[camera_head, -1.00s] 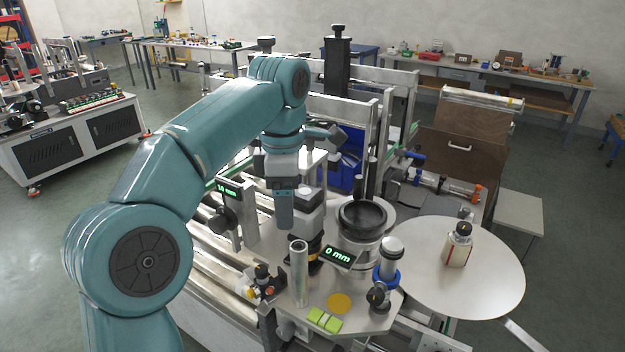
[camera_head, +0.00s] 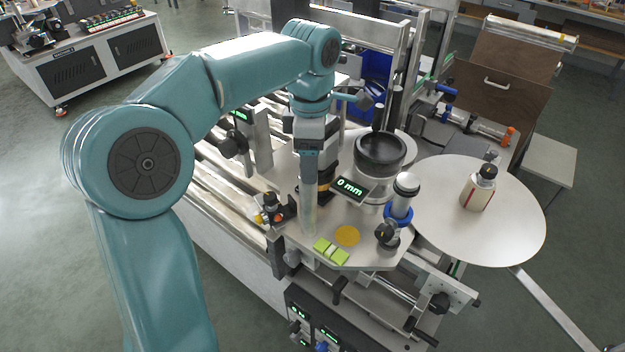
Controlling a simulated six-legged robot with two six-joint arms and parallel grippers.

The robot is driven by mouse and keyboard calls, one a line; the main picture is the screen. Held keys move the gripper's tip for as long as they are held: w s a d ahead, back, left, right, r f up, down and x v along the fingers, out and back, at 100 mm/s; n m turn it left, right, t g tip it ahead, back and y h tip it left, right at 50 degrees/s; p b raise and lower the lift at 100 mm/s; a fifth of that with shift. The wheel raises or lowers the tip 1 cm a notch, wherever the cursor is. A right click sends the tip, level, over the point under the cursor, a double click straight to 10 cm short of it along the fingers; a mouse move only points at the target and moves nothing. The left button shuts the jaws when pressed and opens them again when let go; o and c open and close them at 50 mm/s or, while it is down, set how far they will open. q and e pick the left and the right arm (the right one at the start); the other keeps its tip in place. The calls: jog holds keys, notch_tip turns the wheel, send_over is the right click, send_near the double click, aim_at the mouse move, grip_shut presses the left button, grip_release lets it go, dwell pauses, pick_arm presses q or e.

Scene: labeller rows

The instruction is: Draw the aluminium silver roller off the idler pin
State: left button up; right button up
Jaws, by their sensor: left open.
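A slim upright silver roller (camera_head: 308,212) stands near the front left of the grey machine plate (camera_head: 290,170). The pin inside it is hidden. My left gripper (camera_head: 308,172) points down at the roller's upper end and is open. Its finger overlaps the roller's top in the picture, so I cannot tell whether the jaws are around it or just in front of or above it. My right gripper is not in view.
A silver-capped post with a blue collar (camera_head: 398,215) stands to the right, beside a dark round reel (camera_head: 380,150) and a "0 mm" display (camera_head: 350,188). A bottle (camera_head: 479,188) stands on the round table (camera_head: 520,225).

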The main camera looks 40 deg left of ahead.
aim_at(308, 193)
pick_arm(q)
jog(key=f, duration=0.6)
jog(key=shift+s+a, duration=0.15)
jog(key=shift+s, duration=0.05)
jog(key=shift+w+f, duration=0.2)
jog(key=shift+f, duration=0.25)
jog(key=shift+s, duration=0.2)
